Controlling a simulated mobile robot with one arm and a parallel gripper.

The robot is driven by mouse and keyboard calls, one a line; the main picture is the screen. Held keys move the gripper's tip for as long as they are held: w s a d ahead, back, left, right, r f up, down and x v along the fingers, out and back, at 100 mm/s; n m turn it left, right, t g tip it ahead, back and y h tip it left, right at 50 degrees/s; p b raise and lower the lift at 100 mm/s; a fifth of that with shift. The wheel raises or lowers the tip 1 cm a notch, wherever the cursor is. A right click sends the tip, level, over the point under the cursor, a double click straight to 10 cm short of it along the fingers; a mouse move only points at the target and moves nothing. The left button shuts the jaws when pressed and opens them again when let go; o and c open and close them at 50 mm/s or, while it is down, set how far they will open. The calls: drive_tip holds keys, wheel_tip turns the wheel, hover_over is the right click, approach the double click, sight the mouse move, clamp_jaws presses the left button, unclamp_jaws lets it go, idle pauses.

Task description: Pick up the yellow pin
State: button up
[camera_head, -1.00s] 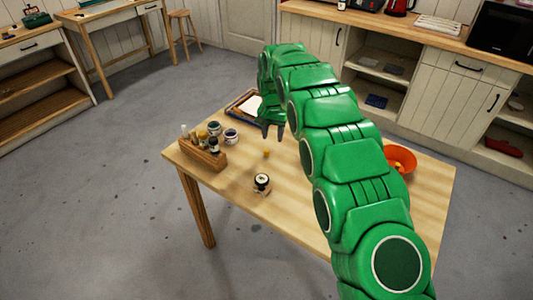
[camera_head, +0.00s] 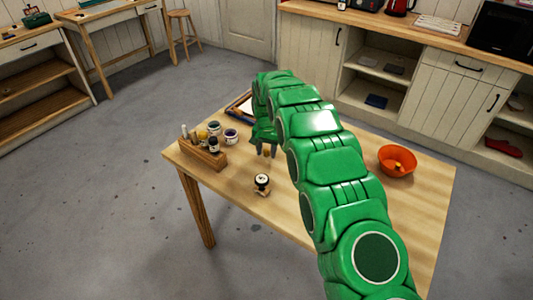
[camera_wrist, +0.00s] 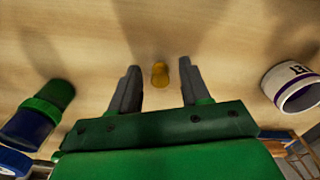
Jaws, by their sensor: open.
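The yellow pin (camera_wrist: 160,74) stands on the wooden table in the wrist view, between and slightly beyond the tips of my gripper's fingers (camera_wrist: 159,78). My gripper is open, with one dark finger on each side of the pin and a gap on both sides. In the head view my gripper (camera_head: 267,152) is low over the table, and the pin is mostly hidden by the fingers there.
A wooden rack (camera_head: 203,154) with bottles and paint jars (camera_head: 231,135) stands at the table's left. A small black-and-white jar (camera_head: 262,181) is near the front. A framed tray (camera_head: 238,107) lies behind.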

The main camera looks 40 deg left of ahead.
drive_tip(key=shift+f, duration=0.25)
clamp_jaws()
drive_tip(key=shift+r, duration=0.1)
drive_tip(key=shift+r, duration=1.5)
drive_tip(key=shift+s+d+r, duration=0.25)
drive_tip(key=shift+d+r, duration=0.05)
drive_tip(key=shift+r, duration=0.15)
drive_tip(key=shift+s+d+r, duration=0.25)
drive_tip(key=shift+r, duration=0.2)
drive_tip(key=s+d+r, duration=0.8)
drive_tip(key=d, duration=0.1)
drive_tip(key=shift+s, duration=0.4)
